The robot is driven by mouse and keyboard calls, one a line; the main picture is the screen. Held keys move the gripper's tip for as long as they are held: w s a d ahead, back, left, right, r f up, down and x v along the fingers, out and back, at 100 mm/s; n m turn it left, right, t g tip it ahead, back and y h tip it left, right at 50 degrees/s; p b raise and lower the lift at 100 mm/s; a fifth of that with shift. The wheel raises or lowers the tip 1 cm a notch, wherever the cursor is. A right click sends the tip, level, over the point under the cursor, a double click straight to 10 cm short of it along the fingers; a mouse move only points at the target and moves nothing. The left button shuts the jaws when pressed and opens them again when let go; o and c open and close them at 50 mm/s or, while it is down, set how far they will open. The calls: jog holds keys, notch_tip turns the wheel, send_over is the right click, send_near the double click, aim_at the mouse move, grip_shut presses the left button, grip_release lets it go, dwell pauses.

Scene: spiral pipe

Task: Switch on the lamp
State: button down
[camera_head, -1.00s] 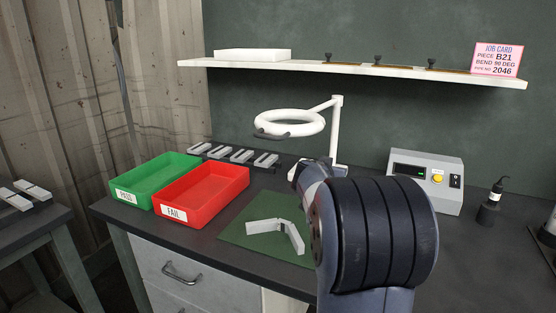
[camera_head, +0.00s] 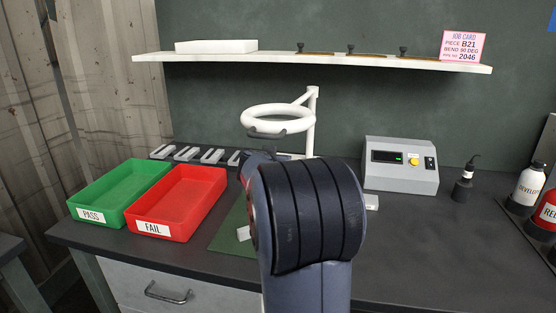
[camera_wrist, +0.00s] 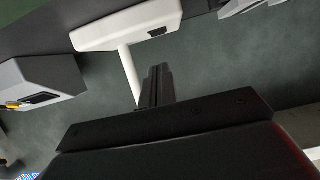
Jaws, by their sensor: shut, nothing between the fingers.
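The lamp is a white ring (camera_head: 277,121) on an upright white post (camera_head: 311,130) behind my arm in the head view. In the wrist view, which is upside down, a white lamp base (camera_wrist: 105,34) carries a small dark switch (camera_wrist: 158,32), and the post (camera_wrist: 129,72) runs from it. My gripper (camera_wrist: 158,70) is shut and empty, its dark fingers pointing towards the base near the switch. A gap seems to show between fingertips and base; contact cannot be told surely. My arm hides the gripper in the head view.
A grey box (camera_head: 398,175) with a yellow button stands right of the lamp. Green (camera_head: 122,215) and red (camera_head: 160,236) trays lie left. A shelf (camera_head: 330,62) hangs above. A dark bottle (camera_head: 464,183) stands right. My arm covers most of the green mat (camera_head: 232,232).

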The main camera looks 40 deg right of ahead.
jog(key=p+x, duration=0.2)
jog(key=x, duration=0.7)
jog(key=shift+w+d+f, duration=0.15)
jog(key=shift+w+d, duration=0.05)
